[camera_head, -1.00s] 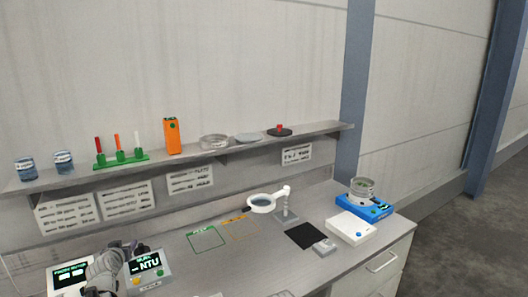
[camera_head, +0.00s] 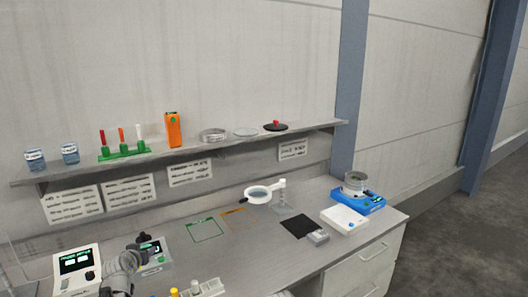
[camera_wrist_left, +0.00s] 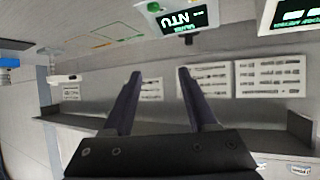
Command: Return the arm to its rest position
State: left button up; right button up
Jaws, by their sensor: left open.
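My left arm (camera_head: 122,266) comes up at the lower left of the head view, in front of the bench devices. Its dark gripper (camera_head: 144,238) is small there and partly overlaps the NTU meter (camera_head: 155,262). In the left wrist view my left gripper (camera_wrist_left: 160,74) has its two dark fingers spread apart, with nothing between them. That view looks inverted, with the NTU meter (camera_wrist_left: 182,18) at the top and the wall notices behind the fingers. My right gripper does not show.
A second display box (camera_head: 76,268) stands left of the arm. A rack with coloured caps (camera_head: 200,289) is at the bottom edge. The wall shelf (camera_head: 225,151) holds jars, tubes and dishes. A magnifier (camera_head: 262,192), black pad (camera_head: 299,226), white box (camera_head: 344,218) and blue scale (camera_head: 360,201) stand further right.

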pick_arm(q)
jog(key=s+d+f+m+g+h+b, duration=0.1)
jog(key=s+d+f+g+b, duration=0.15)
jog(key=d+f, duration=0.4)
jog(key=s+d+f+m+g+h+b, duration=0.1)
jog(key=s+d+f+m+g, duration=0.2)
jog(key=d, duration=0.7)
jog(key=s+d+f+g+h+b, duration=0.1)
jog(key=s+d+f+h+b, duration=0.1)
jog(key=s+d+f, duration=0.45)
jog(key=s+d+f+m+g+y+b, duration=0.1)
jog(key=s+d+f+g, duration=0.1)
jog(key=s+d, duration=0.3)
jog(key=s+d+f+g+y+b, duration=0.2)
jog(key=s+d+g, duration=0.2)
jog(key=s, duration=0.8)
jog(key=shift+d+f+m, duration=0.25)
jog(key=shift+d+m, duration=0.15)
jog(key=shift+d, duration=0.75)
jog(key=shift+w, duration=0.1)
